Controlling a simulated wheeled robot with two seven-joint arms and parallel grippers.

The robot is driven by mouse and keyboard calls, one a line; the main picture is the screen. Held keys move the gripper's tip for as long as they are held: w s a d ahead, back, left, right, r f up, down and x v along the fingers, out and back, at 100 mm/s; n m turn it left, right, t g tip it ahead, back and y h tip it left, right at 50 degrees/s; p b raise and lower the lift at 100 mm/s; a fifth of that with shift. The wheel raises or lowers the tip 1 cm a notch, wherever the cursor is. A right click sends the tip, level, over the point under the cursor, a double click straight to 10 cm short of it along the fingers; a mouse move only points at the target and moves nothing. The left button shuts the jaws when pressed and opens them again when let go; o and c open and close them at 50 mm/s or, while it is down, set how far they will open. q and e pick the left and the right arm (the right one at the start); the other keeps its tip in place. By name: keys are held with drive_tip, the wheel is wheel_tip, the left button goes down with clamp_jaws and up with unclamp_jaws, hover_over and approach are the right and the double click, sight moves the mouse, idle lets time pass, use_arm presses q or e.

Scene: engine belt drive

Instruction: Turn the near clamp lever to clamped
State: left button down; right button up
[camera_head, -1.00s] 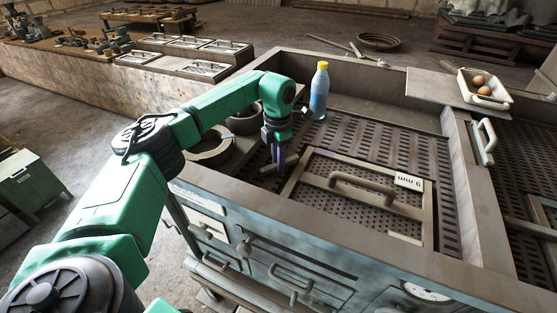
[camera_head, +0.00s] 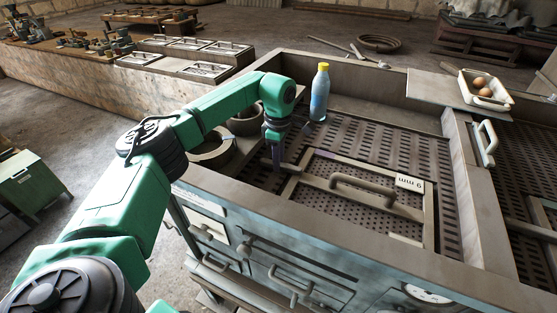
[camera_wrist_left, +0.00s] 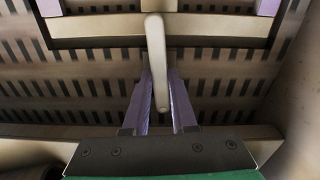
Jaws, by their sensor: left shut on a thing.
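The near clamp lever (camera_wrist_left: 157,65) is a pale, round-ended bar. In the left wrist view it runs from the edge of a framed panel down between the two fingers. My left gripper (camera_wrist_left: 158,105) is shut on the lever, with one purple-grey finger on each side. In the head view the left gripper (camera_head: 277,160) points down at the left edge of the framed panel (camera_head: 290,185), and the lever (camera_head: 289,167) shows only in part beside the fingers. The panel has a curved handle and a white "9 mm" label (camera_head: 410,183). My right gripper is not in view.
A blue bottle with a yellow cap (camera_head: 319,95) stands just behind the gripper. Round rings or pots (camera_head: 212,150) lie to its left. A raised rim (camera_head: 330,222) borders the slotted bed. A tray with eggs (camera_head: 485,92) is at the back right.

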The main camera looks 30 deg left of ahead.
use_arm(q)
drive_tip(key=shift+w+r+m, duration=0.15)
drive_tip(key=shift+m, duration=0.35)
drive_tip(key=c, duration=0.7)
unclamp_jaws()
drive_tip(key=shift+r, duration=0.3)
wheel_tip(320, 180, up, 14)
drive_tip(key=shift+f+b, duration=0.1)
drive_tip(key=shift+b, duration=1.1)
